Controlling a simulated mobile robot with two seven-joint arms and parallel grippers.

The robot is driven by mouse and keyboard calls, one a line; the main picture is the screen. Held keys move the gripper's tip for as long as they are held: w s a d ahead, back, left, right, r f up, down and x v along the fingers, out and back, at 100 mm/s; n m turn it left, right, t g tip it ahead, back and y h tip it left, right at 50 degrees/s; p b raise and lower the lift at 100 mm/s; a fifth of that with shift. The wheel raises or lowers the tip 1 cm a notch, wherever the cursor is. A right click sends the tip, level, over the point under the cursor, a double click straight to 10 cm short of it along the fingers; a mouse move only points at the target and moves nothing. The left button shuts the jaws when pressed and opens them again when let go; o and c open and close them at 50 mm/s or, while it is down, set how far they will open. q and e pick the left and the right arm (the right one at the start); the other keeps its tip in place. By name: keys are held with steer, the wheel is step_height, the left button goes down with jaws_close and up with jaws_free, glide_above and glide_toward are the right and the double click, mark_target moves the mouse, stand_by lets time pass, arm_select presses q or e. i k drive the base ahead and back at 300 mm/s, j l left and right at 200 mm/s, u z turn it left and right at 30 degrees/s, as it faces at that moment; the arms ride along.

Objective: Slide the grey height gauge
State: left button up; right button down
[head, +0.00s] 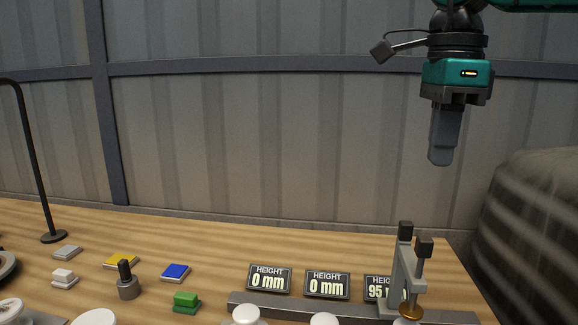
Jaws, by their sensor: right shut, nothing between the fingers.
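The grey height gauge (398,281) stands upright at the right end of a long dark grey rail (290,305) on the wooden table. It has two black-topped posts and a brass-coloured disc low at its front. It partly covers a display (377,288) reading 95 mm, whose right part is hidden. Two more displays, left (269,279) and middle (327,285), each read 0 mm. My right gripper (440,160) is shut and empty, pointing down in the air well above the gauge and slightly to its right. My left gripper is not in view.
White rounded tops (246,314) show at the front edge of the picture. Green (186,300), blue (175,272), yellow (121,261) and pale blocks lie to the left, near a black-knobbed grey piece (128,285). A dark lamp stand (53,236) is far left.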

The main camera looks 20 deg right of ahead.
mark_target(406, 261)
steer(key=k+j, duration=0.75)
steer(key=j, duration=0.25)
